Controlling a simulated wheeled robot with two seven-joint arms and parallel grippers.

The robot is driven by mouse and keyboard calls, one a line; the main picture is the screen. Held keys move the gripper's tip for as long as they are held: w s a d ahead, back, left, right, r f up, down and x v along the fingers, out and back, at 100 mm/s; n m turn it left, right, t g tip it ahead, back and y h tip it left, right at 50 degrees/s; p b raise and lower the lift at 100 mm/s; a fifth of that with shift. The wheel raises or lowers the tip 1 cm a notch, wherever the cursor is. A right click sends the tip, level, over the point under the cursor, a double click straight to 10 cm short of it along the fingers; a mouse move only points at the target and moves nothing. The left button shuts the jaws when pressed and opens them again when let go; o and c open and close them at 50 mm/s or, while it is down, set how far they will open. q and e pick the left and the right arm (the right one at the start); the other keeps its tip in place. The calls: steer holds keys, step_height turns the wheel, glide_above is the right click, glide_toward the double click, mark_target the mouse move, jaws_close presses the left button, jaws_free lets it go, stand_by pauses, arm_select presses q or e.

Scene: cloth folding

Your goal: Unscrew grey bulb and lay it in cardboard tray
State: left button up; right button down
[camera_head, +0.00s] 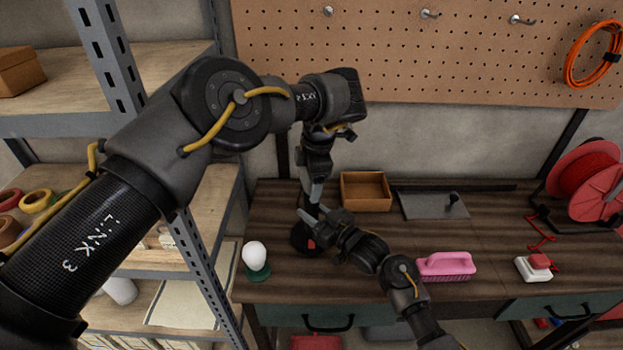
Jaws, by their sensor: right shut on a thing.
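The open cardboard tray (366,205) stands at the back of the bench and looks empty. A dark round stand (300,238) with a small red mark is left of the tray and nearer. My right gripper (310,215) is shut at the upper part of this stand, seemingly on its stem. My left gripper (312,192) points down just above it; its fingers overlap the stand's top, so I cannot tell whether they are open. No grey bulb can be made out; the grippers hide the top of the stand.
A white bulb (255,252) sits in a green base (257,273) at the bench's left edge. A pink brush (446,266), a white-and-red switch box (534,267) and a red cable reel (590,180) are to the right. A grey plate (425,206) lies beside the tray.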

arm_select(q)
steer(key=shift+r, duration=2.25)
steer(key=shift+o, duration=0.4)
steer(key=shift+a+r+m, duration=0.3)
steer(key=shift+r+m, duration=0.1)
steer(key=shift+m, duration=0.1)
steer(key=r+m, duration=0.2)
steer(key=s+r+m+h, duration=0.1)
steer(key=r+m, duration=0.1)
steer(key=m, duration=0.1)
steer(key=r+m+h, duration=0.1)
steer(key=r+m, duration=0.1)
steer(key=shift+s+a+m+t, duration=0.25)
steer(key=shift+s+m+t, duration=0.05)
steer(key=shift+m, duration=0.1)
steer(key=shift+s+d+r+m+h, duration=0.1)
steer(key=shift+r+m+h, duration=0.1)
steer(key=shift+m+h, duration=0.1)
steer(key=x, duration=1.2)
steer(key=shift+s, duration=0.1)
steer(key=shift+c, duration=0.4)
